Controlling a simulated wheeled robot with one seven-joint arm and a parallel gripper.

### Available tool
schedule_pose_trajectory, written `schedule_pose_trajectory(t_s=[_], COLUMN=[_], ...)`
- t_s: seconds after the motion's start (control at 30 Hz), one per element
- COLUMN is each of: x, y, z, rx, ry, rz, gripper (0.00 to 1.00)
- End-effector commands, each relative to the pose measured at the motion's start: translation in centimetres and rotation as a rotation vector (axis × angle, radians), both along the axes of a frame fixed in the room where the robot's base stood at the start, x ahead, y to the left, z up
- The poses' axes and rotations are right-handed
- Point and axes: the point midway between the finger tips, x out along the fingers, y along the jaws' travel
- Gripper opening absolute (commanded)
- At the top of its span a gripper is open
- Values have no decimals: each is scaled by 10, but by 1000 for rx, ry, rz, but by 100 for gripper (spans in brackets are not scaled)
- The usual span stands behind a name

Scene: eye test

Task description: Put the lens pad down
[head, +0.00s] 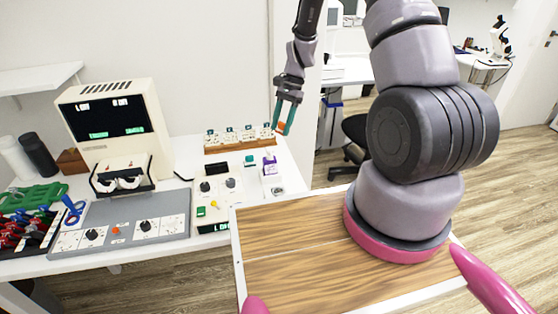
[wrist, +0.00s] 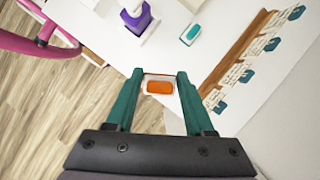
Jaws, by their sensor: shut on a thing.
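My gripper (head: 284,127) is at the upper middle of the head view, raised above the right end of the white desk. Its teal fingers are shut on a small white piece with an orange face, which I take to be the lens pad (wrist: 158,87); its orange also shows in the head view (head: 283,126). In the wrist view my gripper (wrist: 158,80) has a finger on each side of the pad. The pad is clear of the desk (wrist: 95,28). A similar white piece with a teal face (wrist: 191,33) lies on the desk.
A wooden rack (head: 238,146) with several cards stands at the desk's back, close to my gripper. A purple-and-white object (head: 270,166), a control box (head: 222,188) and a cream screen unit (head: 112,125) stand on the desk.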

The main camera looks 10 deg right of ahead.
Motion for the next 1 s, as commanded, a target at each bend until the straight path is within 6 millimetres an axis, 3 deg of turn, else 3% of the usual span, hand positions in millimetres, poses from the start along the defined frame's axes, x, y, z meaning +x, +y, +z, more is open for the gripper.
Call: schedule_pose_trajectory(t_s=[0.1,0.3,1.0], x=[-2,0,0], y=[8,9,9], z=[-5,-10,-104], rx=[0,0,2], ry=[2,-1,2], rz=[-282,-547,-594], gripper=[0,0,0])
